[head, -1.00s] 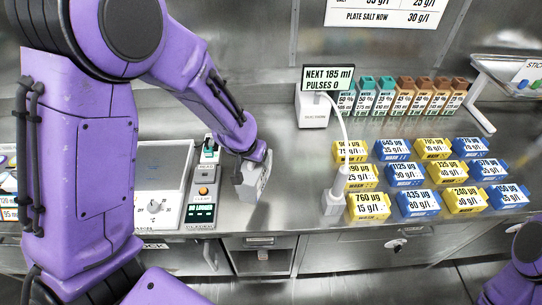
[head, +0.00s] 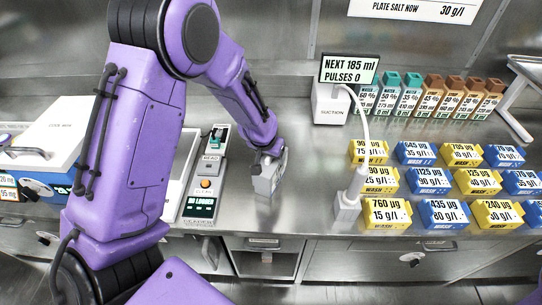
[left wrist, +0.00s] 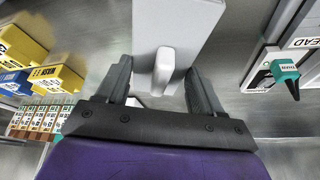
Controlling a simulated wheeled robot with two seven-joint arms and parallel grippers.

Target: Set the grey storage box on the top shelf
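The grey storage box (head: 267,184) stands on the steel counter in the middle of the head view, just right of a control strip. My left gripper (head: 268,157) is right over it, and its fingers are hard to make out there. In the left wrist view the box (left wrist: 203,25) fills the top middle, and its pale handle (left wrist: 164,72) stands between the two dark fingers of my left gripper (left wrist: 160,88). A gap shows on each side of the handle, so the gripper is open around it. My right gripper is out of view. I cannot make out a top shelf.
The control strip (head: 206,183) and a white device (head: 45,150) lie to the left. A suction unit (head: 332,103) with a hose stands right of the box. Several yellow and blue wash boxes (head: 417,153) and a row of bottles (head: 410,100) fill the right side.

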